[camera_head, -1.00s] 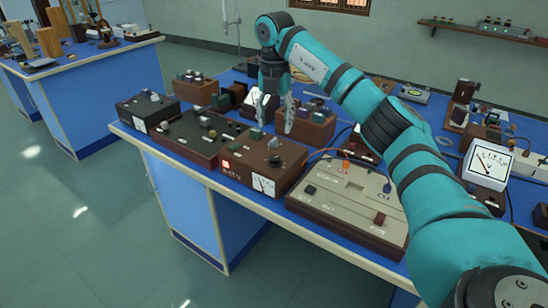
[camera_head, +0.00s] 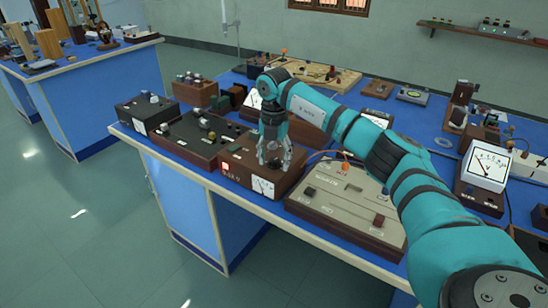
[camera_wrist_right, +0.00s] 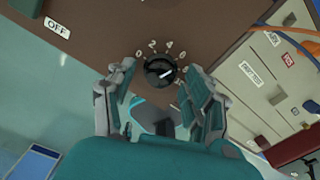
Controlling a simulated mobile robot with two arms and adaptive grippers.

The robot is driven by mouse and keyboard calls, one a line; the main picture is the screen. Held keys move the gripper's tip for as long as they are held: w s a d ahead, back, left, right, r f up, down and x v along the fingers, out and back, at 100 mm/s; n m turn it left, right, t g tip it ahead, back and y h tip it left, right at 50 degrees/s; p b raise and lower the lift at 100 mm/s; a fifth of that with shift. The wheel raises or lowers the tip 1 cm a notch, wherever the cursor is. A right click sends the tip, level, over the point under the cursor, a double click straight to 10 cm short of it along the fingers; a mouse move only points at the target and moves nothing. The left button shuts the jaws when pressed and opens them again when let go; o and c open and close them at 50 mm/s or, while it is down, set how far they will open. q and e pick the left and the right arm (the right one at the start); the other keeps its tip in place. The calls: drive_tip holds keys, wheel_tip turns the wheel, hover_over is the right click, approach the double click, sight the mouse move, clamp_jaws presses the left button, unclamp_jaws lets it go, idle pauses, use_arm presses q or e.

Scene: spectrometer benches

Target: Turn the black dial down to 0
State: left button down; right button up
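The black dial (camera_wrist_right: 160,70) sits on the brown box top in the right wrist view, with numbers 0, 2, 4 and further marks around it. Its white pointer line points to the right, away from the 0 on its left; the exact reading is too small to tell. My right gripper (camera_wrist_right: 160,88) is open, its fingers on either side of the dial and apart from it. In the head view, the right gripper (camera_head: 274,158) points down over the brown box (camera_head: 236,176) and hides the dial. My left gripper is not in view.
The box has a lit red switch and a white meter (camera_head: 263,187). A beige panel box (camera_head: 345,198) stands close on the right, a dark box (camera_head: 185,145) on the left. The blue bench (camera_head: 270,207) edge is near in front.

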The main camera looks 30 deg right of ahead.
clamp_jaws()
drive_tip(key=shift+r+n, duration=0.1)
drive_tip(key=shift+n, duration=0.3)
drive_tip(key=n+p, duration=0.2)
drive_tip(key=shift+n, duration=0.4)
drive_tip(key=n+p, duration=0.1)
drive_tip(key=n, duration=0.3)
drive_tip(key=shift+d+n, duration=0.1)
drive_tip(key=shift+n, duration=0.2)
drive_tip(key=n+p, duration=0.1)
drive_tip(key=n, duration=0.5)
drive_tip(key=shift+d, duration=0.1)
drive_tip(key=n, duration=0.3)
drive_tip(key=shift+n, duration=0.4)
drive_tip(key=shift+w+n, duration=0.1)
drive_tip(key=shift+n, duration=1.7)
